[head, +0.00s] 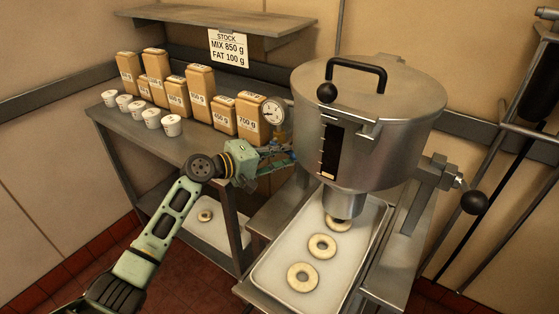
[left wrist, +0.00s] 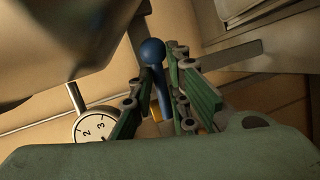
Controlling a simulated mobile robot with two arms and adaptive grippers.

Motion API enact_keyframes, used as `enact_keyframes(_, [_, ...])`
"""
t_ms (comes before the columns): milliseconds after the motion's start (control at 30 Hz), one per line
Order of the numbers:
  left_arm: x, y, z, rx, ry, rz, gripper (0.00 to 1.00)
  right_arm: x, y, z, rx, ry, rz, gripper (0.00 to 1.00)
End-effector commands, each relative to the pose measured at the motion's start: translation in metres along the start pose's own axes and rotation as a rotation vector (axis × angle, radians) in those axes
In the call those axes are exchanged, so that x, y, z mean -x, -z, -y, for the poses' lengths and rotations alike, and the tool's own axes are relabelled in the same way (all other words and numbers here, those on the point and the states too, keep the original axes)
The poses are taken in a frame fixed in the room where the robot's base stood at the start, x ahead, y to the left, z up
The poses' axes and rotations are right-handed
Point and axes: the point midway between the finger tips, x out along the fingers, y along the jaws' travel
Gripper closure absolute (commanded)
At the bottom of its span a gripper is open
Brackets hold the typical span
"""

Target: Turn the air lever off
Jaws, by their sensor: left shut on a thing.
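The air lever (left wrist: 152,52) has a round blue knob and a blue stem in the left wrist view. My left gripper (head: 283,156) reaches to the left side of the metal hopper (head: 375,110), just below the pressure gauge (head: 273,111). In the left wrist view the green fingers of my left gripper (left wrist: 153,98) stand on both sides of the lever's stem and are shut on it, with the knob showing beyond them. In the head view the fingers mostly hide the lever. The gauge also shows in the left wrist view (left wrist: 93,127). My right gripper is not in view.
A white tray (head: 262,280) with several ring doughnuts lies under the hopper's nozzle. Paper bags (head: 200,92) and white cups (head: 172,125) stand on the side table at the left. A crank with a black ball (head: 474,202) is at the right.

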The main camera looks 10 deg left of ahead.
Motion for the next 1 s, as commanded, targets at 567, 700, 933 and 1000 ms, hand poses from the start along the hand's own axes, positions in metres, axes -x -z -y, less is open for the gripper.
enact_keyframes(567, [0.002,0.002,-0.008,0.194,-0.077,0.028,1.0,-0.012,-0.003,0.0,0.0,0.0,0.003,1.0])
enact_keyframes(700, [0.002,0.002,-0.01,0.198,-0.083,0.028,1.0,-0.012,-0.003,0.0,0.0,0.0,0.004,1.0])
enact_keyframes(933, [0.003,0.003,-0.013,0.197,-0.088,0.026,1.0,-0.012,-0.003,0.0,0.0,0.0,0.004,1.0])
enact_keyframes(1000, [0.003,0.003,-0.014,0.197,-0.089,0.026,0.8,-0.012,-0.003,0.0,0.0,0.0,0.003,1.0])
